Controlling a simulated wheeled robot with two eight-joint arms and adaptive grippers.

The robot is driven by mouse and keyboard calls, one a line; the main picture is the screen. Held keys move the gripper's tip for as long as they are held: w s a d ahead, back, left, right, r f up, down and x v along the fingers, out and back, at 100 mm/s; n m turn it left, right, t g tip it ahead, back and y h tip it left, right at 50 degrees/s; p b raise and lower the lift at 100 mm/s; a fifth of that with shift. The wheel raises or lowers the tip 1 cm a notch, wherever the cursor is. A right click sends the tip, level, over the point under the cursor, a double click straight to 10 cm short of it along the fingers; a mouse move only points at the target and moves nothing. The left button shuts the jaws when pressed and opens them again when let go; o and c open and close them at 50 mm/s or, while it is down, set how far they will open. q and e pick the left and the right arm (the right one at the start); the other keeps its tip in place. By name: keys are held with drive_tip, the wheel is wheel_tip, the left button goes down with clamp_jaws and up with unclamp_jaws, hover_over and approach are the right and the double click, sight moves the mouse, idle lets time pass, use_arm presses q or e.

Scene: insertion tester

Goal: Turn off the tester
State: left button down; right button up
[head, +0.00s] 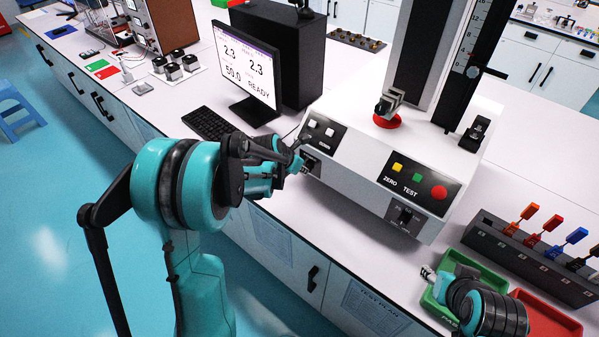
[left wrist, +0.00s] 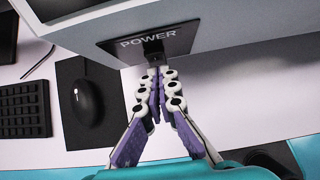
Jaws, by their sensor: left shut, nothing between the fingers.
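The tester (head: 345,180) is a white machine on the bench with a tall dark column. Its front left has a dark panel with a switch (head: 311,162); in the left wrist view this panel (left wrist: 185,42) is labelled POWER and its black switch (left wrist: 153,47) is partly hidden by my fingertips. My left gripper (head: 298,160) is shut and empty, its tips right at the switch; they show in the left wrist view (left wrist: 153,72). I cannot tell whether they touch it. My right gripper (head: 428,273) is low at the right, by the green tray, its fingers barely visible.
A monitor (head: 246,65) reading READY and a keyboard (head: 208,123) stand left of the tester. A mouse (left wrist: 82,100) lies near my left gripper. ZERO and TEST buttons and a red button (head: 439,193) are on the front. A green tray (head: 490,271) and a dark rack (head: 535,262) are at right.

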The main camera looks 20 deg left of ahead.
use_arm(q)
drive_tip(key=shift+w+d+r+t+h, duration=0.1)
drive_tip(key=shift+w+r+t+h, duration=0.2)
drive_tip(key=shift+r+t, duration=0.4)
idle(0.5)
drive_tip(key=shift+s, duration=0.1)
